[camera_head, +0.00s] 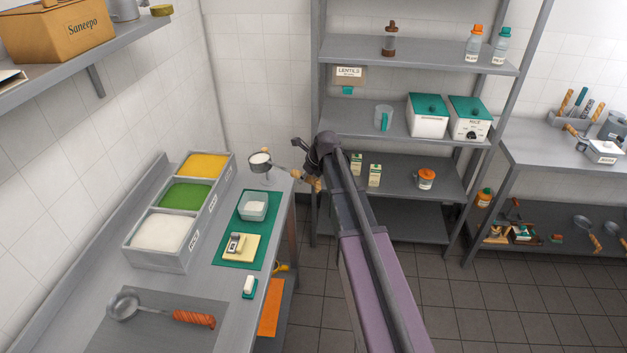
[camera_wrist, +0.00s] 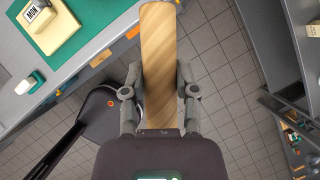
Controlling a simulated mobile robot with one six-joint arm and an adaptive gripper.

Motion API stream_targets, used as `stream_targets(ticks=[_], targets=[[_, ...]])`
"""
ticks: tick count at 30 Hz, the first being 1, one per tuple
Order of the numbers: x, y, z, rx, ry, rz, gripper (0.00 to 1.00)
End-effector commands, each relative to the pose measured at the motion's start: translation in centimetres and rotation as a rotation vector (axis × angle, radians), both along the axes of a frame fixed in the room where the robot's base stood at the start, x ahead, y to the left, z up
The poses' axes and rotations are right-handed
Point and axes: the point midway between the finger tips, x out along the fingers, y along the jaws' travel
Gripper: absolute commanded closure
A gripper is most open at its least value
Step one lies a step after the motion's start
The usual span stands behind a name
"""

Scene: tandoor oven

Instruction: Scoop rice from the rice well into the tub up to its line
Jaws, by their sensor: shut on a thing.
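My gripper (camera_head: 314,164) is shut on the wooden handle (camera_wrist: 160,60) of a metal scoop; the handle fills the space between the fingers in the wrist view. The scoop's bowl (camera_head: 260,162) is held above the far end of the counter, with white stuff like rice in it. The rice well (camera_head: 158,232) is the nearest of three wells and holds white grain. The clear tub (camera_head: 253,206) stands on a green mat, to the near side of the scoop, with something pale inside. Its line is too small to make out.
Green (camera_head: 185,195) and yellow (camera_head: 204,165) wells adjoin the rice well. A small scale-like device on a yellow board (camera_head: 238,247) and a white-and-green block (camera_head: 249,286) are nearer. A ladle with orange-wrapped handle (camera_head: 194,319) lies in front. Shelves (camera_head: 420,130) stand behind.

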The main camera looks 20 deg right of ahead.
Motion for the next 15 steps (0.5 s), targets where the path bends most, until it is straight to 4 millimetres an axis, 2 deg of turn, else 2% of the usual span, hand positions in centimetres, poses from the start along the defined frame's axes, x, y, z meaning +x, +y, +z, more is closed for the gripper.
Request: stream_targets(ticks=[15], targets=[[-0.03,-0.67,0.01,0.0,0.0,-0.009,1.0]])
